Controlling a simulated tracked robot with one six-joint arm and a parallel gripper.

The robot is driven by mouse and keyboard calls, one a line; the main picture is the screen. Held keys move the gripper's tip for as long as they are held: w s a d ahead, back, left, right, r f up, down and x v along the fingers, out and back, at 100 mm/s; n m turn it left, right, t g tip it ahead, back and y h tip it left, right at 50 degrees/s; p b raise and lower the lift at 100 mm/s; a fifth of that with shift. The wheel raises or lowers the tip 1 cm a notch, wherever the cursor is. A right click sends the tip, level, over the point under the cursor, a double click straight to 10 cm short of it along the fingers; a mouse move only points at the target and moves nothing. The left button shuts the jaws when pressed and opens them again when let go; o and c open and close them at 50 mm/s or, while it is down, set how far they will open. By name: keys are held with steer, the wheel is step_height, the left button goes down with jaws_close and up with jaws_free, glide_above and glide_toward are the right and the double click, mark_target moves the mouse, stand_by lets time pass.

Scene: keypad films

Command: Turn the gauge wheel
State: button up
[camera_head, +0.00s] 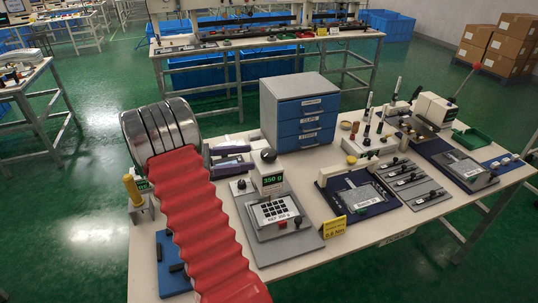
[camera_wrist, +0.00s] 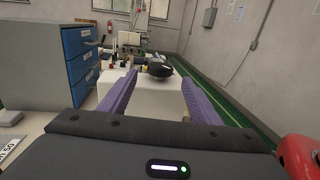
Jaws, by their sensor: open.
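The wheel also shows in the wrist view (camera_wrist: 160,71), above a white body and roughly midway between my fingers. My gripper (camera_head: 254,156) has two purple fingers spread apart, with nothing between them that I can see. In the wrist view my gripper (camera_wrist: 158,78) points at the wheel, which lies at or just beyond the fingertips. I cannot tell the exact gap, and no contact shows.
A keypad fixture (camera_head: 279,212) stands below the gauge on a grey plate. A drawer cabinet (camera_head: 304,118) with blue fronts stands behind my gripper. A yellow sign (camera_head: 333,227) stands near the front edge of the table (camera_head: 390,228). More fixtures fill the table's right side.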

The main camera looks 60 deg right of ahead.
mark_target(269, 152)
steer(key=x, duration=0.8)
steer(key=shift+s+d, duration=0.1)
steer(key=shift+c, duration=0.6)
steer(key=c, duration=0.9)
